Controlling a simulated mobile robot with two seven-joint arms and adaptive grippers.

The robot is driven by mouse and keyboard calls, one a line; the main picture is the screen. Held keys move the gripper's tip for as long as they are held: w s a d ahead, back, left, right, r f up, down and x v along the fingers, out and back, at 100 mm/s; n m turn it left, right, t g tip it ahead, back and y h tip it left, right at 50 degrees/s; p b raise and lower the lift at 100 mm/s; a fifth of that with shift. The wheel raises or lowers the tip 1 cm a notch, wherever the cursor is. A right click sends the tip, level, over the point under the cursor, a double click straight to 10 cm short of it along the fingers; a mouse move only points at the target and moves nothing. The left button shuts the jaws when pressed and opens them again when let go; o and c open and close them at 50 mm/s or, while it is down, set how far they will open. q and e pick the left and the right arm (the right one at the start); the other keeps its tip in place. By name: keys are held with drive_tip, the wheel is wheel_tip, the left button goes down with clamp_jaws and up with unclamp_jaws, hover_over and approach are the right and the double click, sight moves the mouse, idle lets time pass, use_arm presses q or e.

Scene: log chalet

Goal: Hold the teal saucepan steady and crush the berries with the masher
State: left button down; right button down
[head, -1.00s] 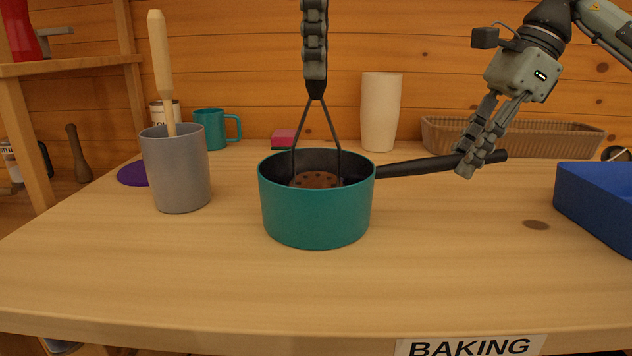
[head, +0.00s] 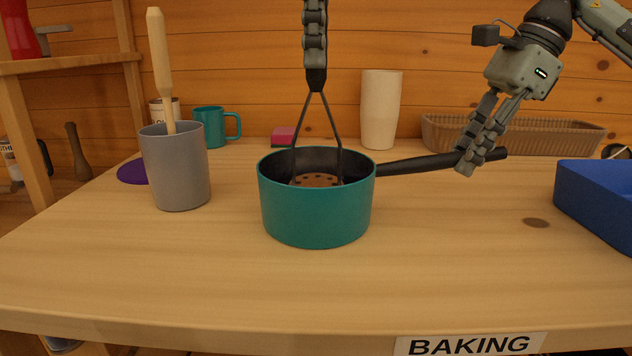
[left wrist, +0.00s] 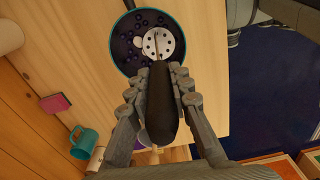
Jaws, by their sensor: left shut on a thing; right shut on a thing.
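The teal saucepan (head: 316,215) stands upright on the table, its dark handle (head: 415,165) pointing right. My right gripper (head: 470,160) is shut on that handle near its far end. My left gripper (head: 316,70) is above the pan, shut on the masher's dark handle (left wrist: 162,105). The masher's two wires (head: 340,130) run down into the pan, and its round holed plate (left wrist: 158,43) is inside. Several small dark purple berries (left wrist: 140,22) lie around the plate in the left wrist view. The pan wall hides the berries in the head view.
A grey cup (head: 177,175) with a wooden-handled tool stands left of the pan. A teal mug (head: 208,128), pink sponge (head: 284,137), cream tumbler (head: 381,110) and ribbed basket (head: 560,137) stand behind. A blue bin (head: 590,205) is at right. The table front is clear.

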sight(315, 87)
use_arm(q)
drive_tip(key=shift+w+f, duration=0.1)
drive_tip(key=shift+f, duration=1.55)
drive_tip(key=shift+w+d+r, duration=0.3)
drive_tip(key=shift+w+r, duration=0.3)
drive_tip(key=shift+w+d+r, duration=0.25)
drive_tip(key=shift+w+r, duration=0.3)
drive_tip(key=shift+w, duration=0.05)
drive_tip(key=shift+w+d+r, duration=0.3)
drive_tip(key=shift+w+r, duration=0.3)
drive_tip(key=shift+f, duration=0.1)
wheel_tip(315, 87, down, 3)
drive_tip(key=shift+w+f, duration=0.1)
drive_tip(key=shift+f, duration=0.05)
drive_tip(key=shift+a, duration=0.1)
